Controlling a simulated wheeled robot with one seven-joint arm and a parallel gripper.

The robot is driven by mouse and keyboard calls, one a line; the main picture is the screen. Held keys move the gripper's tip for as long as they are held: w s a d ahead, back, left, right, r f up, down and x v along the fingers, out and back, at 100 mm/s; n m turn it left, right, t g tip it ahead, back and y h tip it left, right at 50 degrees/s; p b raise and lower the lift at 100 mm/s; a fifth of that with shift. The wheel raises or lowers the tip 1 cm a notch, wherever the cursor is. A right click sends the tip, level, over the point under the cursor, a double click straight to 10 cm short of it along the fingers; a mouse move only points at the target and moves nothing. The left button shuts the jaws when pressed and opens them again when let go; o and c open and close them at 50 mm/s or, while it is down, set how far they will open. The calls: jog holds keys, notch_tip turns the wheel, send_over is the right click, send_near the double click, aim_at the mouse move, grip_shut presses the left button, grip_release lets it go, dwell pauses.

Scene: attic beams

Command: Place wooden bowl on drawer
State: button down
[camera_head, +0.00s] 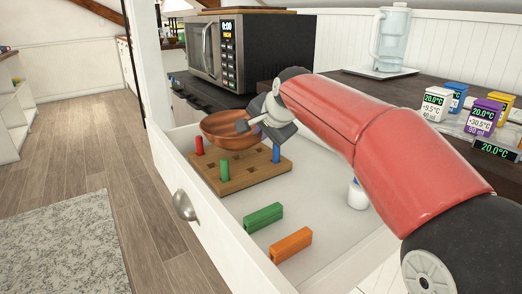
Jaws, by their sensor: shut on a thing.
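The wooden bowl (226,131) is brown and round and sits above the back part of the open white drawer (318,268). My gripper (262,127) is shut on the bowl's right side, with my red arm reaching in from the right. The bowl is over a wooden peg board (232,180) inside the drawer. I cannot tell whether the bowl touches the pegs or hangs just above them. The bowl's far right side is hidden by my gripper.
The peg board holds a red peg (199,146), a green peg (224,171) and a blue peg (276,153). A green block (263,217) and an orange block (290,245) lie on the drawer floor. A white container (357,194) stands at right, partly behind my arm.

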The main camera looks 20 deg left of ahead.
jog(key=shift+f, duration=1.9)
jog(key=c, duration=1.6)
grip_release()
jog(key=shift+f+b, duration=0.1)
jog(key=shift+b, duration=0.2)
jog(key=v, duration=1.2)
jog(key=shift+s, duration=0.1)
